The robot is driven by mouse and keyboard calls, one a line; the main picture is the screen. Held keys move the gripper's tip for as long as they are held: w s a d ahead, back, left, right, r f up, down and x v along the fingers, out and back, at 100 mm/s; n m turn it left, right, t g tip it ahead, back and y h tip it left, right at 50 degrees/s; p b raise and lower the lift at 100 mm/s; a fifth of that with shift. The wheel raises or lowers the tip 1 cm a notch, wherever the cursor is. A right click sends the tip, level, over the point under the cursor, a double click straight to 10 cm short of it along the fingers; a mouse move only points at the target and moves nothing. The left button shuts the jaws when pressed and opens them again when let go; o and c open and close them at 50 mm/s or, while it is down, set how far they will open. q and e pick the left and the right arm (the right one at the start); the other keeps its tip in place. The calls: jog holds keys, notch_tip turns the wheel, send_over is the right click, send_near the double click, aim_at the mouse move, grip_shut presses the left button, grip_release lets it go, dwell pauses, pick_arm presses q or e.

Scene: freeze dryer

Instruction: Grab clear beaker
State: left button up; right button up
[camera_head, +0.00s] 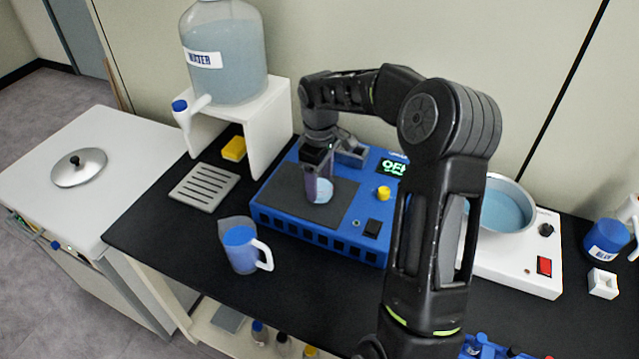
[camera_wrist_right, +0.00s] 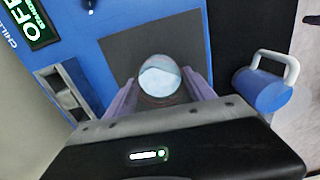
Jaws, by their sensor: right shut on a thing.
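A small clear beaker (camera_head: 324,191) with pale contents is over the dark top plate (camera_head: 290,192) of the blue chiller (camera_head: 325,242), whose display reads OFF. My right gripper (camera_head: 318,184) reaches down from above and is shut on the beaker. In the right wrist view the beaker (camera_wrist_right: 160,78) sits between the two purplish fingers (camera_wrist_right: 160,97), one on each side. The beaker looks upright. I cannot tell whether its base touches the plate. My left gripper is not in view.
A pitcher of blue liquid (camera_head: 240,250) stands in front of the chiller. A water dispenser (camera_head: 228,70) on a white stand (camera_head: 270,125), a yellow sponge (camera_head: 233,149) and a slotted tray (camera_head: 195,198) are left. A pan (camera_head: 505,205) on a white hot plate (camera_head: 510,268) is right.

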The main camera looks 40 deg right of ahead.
jog(key=shift+r, duration=0.15)
jog(key=shift+c, duration=0.4)
notch_tip(320, 180, up, 10)
jog(key=b, duration=0.1)
dwell(0.8)
dwell(0.8)
